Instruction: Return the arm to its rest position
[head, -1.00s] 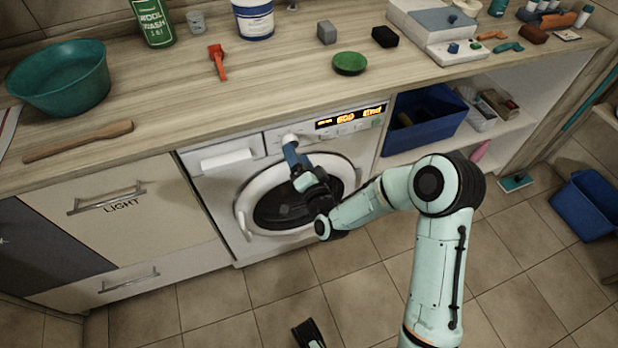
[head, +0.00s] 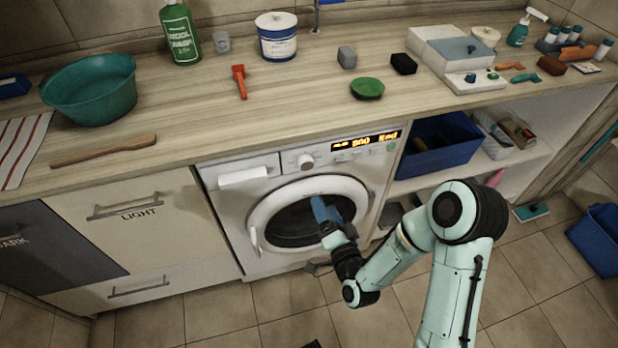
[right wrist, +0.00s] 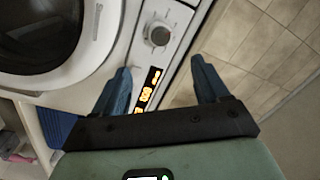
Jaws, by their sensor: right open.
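My right gripper (head: 321,208) is in front of the washing machine's round door in the head view, blue fingers pointing up toward the machine. In the right wrist view the two blue fingers of the gripper (right wrist: 161,66) stand wide apart with nothing between them. The washing machine (head: 234,208) stands under the counter with its door shut. Its dial (head: 306,161) is clear of the gripper and shows beyond the fingers in the wrist view (right wrist: 158,34). The orange display (head: 366,141) is lit. My left gripper cannot be made out.
The wooden counter (head: 200,130) above the machine carries a teal basin (head: 92,92), a wooden paddle (head: 103,150), a green dish (head: 367,88) and bottles. A blue bin (head: 440,145) sits on the shelf to the right. The tiled floor (head: 200,315) before the machine is mostly free.

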